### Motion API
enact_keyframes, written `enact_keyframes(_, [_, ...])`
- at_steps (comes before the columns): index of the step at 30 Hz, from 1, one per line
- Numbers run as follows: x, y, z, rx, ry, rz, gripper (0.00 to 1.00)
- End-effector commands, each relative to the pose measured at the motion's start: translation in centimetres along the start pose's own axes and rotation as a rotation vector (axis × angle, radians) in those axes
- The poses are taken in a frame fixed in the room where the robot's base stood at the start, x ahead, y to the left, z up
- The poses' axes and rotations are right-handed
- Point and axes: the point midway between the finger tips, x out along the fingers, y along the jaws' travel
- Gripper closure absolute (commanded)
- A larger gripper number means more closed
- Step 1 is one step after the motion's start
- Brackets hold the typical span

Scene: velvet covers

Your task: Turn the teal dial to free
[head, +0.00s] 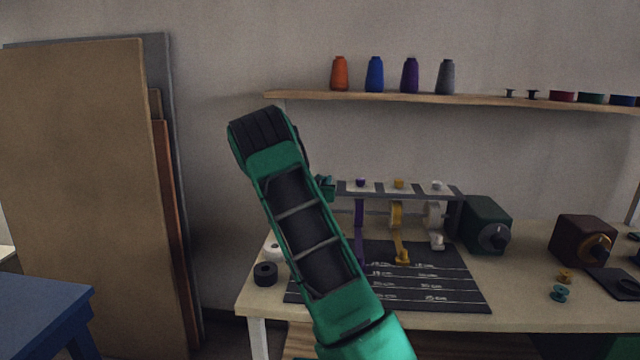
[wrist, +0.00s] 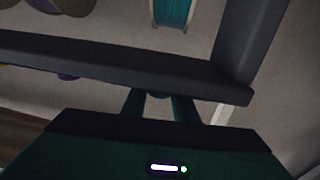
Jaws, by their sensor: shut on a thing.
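My gripper (wrist: 160,98) shows at the lower middle of the wrist view, its two dark teal fingers at the edge of a grey rack bar. The fingers are shut on a small teal piece between them, which I take to be the teal dial; it is mostly hidden, and its setting cannot be read. A teal spool (wrist: 173,12) hangs beyond the bar. In the head view my arm covers the rack's left end and the dial.
Purple, yellow and white ribbons hang below the rack above a dark marked mat (head: 440,285). A green box with a knob (head: 487,225) and a brown one (head: 582,240) stand to the right. A black roll (head: 265,273) sits at the table's left. A shelf (head: 460,99) runs above.

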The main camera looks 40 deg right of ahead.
Motion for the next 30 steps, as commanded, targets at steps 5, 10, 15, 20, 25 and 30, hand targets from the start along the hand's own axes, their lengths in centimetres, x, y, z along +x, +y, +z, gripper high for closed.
enact_keyframes(5, [0.11, -0.03, 0.06, 0.001, -0.004, -0.065, 0.96])
enact_keyframes(10, [0.1, -0.14, 0.12, 0.002, -0.004, -0.155, 0.96])
enact_keyframes(15, [0.1, -0.26, 0.2, -0.001, -0.005, -0.219, 0.96])
enact_keyframes(20, [-0.03, -0.36, 0.09, 0.001, -0.001, -0.255, 0.96])
enact_keyframes(25, [-0.12, -0.49, 0.02, 0.002, 0.002, -0.268, 0.96])
enact_keyframes(30, [-0.15, -0.55, 0.01, 0.003, 0.002, -0.268, 0.96])
